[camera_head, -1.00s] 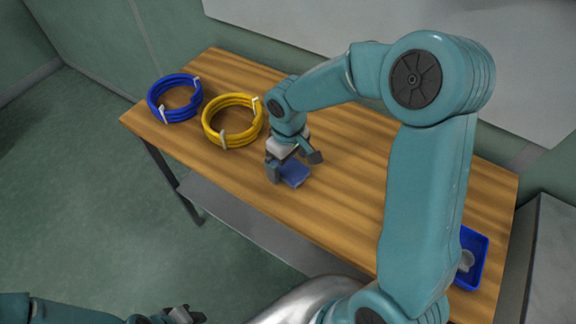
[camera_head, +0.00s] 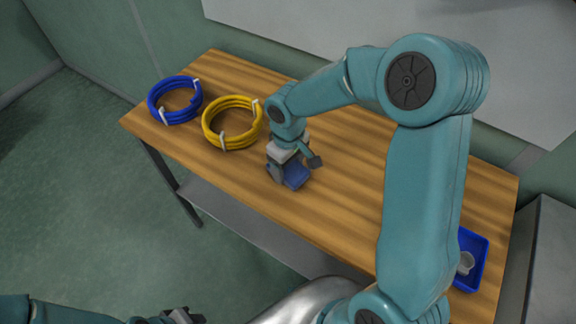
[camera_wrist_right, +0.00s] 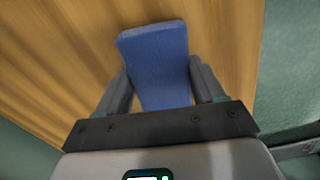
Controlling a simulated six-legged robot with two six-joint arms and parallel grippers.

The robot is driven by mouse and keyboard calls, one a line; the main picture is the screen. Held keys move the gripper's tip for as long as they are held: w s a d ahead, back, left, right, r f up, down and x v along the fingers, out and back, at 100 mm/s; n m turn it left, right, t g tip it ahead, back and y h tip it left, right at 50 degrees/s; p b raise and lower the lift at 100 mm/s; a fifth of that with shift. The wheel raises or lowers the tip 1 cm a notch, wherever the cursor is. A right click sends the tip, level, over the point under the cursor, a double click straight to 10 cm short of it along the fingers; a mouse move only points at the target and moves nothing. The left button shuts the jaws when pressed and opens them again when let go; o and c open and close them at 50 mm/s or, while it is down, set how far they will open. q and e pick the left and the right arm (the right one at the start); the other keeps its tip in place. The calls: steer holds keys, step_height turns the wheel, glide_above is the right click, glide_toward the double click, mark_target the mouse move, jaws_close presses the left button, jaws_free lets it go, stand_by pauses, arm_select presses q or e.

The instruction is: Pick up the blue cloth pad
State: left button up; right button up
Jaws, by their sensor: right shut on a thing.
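The blue cloth pad (camera_head: 295,177) is at the front middle of the wooden table. My right gripper (camera_head: 296,172) is over it, with its fingers at the pad's sides. In the right wrist view the pad (camera_wrist_right: 158,62) lies between the two fingers of the right gripper (camera_wrist_right: 162,85), which are shut on it. The pad is at or close to the table top; I cannot tell whether it is lifted. My left gripper (camera_head: 183,316) shows only partly at the bottom edge, away from the table, and its jaws are unclear.
A yellow coiled hose (camera_head: 232,142) and a blue coiled hose (camera_head: 176,120) lie on the wooden table (camera_head: 350,215) left of my right gripper. A blue tray (camera_head: 480,247) with a pale item stands at the right end, partly behind my right arm. The table's front edge is close to the pad.

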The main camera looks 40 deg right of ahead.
step_height(320, 180, up, 20)
steer(key=shift+p, duration=0.3)
steer(key=shift+f, duration=0.15)
steer(key=o, duration=0.4)
steer(key=shift+c, duration=1.6)
glide_toward(288, 167)
steer(key=a+r, duration=0.2)
steer(key=a, duration=0.2)
steer(key=shift+m, duration=0.9)
steer(key=w+a+f, duration=0.1)
steer(key=f, duration=0.1)
steer(key=a+f, duration=0.1)
steer(key=f, duration=0.1)
steer(key=w+a+f, duration=0.1)
steer(key=f, duration=0.2)
steer(key=shift+w, duration=0.3)
steer(key=shift+w+a+m, duration=0.15)
steer(key=shift+w+m, duration=0.15)
steer(key=shift+s, duration=0.1)
